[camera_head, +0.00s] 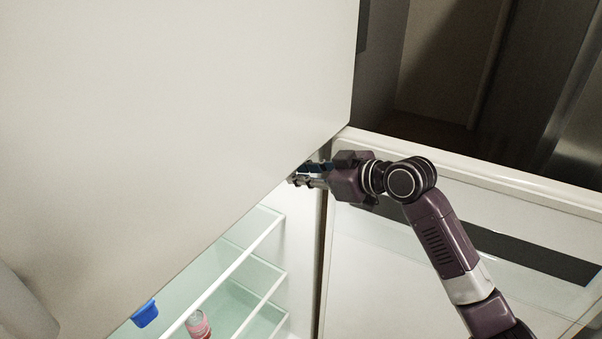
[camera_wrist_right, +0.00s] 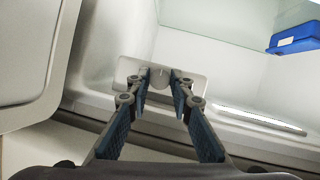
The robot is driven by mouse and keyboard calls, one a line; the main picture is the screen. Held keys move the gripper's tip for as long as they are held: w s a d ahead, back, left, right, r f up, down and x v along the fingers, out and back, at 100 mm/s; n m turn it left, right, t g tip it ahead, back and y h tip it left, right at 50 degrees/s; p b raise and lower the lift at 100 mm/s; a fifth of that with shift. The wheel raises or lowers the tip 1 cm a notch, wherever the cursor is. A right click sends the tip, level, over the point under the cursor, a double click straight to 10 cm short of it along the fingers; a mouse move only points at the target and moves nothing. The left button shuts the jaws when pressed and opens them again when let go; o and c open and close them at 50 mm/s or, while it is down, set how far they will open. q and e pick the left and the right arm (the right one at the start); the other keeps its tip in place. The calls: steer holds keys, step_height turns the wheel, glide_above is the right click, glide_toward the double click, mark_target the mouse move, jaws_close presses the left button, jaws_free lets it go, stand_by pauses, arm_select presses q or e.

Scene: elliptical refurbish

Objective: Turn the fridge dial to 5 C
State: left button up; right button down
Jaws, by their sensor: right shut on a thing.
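The fridge dial (camera_wrist_right: 160,77) is a small round grey knob on a pale rectangular plate (camera_wrist_right: 190,84) on the fridge's inner wall, in the right wrist view. My right gripper (camera_wrist_right: 159,80) has its two blue-padded fingers on either side of the dial, shut on it. In the head view my right gripper (camera_head: 302,177) reaches in at the fridge's inner wall, beside the edge of the large white panel. The dial is hidden there, and its marks are too small to read in the wrist view. My left gripper is not in view.
A large white panel (camera_head: 170,90) fills the head view's upper left. Glass shelves (camera_head: 235,255) lie below, with a pink-red bottle (camera_head: 198,324) and a blue container (camera_head: 145,314).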

steer(key=shift+s+f+n+t+h+b, duration=0.15)
steer(key=shift+n+t+h+b, duration=0.35)
steer(key=shift+n+t+b, duration=1.4)
steer(key=shift+a+n+g+p, duration=0.1)
steer(key=shift+n+g+p, duration=0.2)
steer(key=shift+n+p, duration=0.3)
steer(key=c, duration=1.7)
jaws_free()
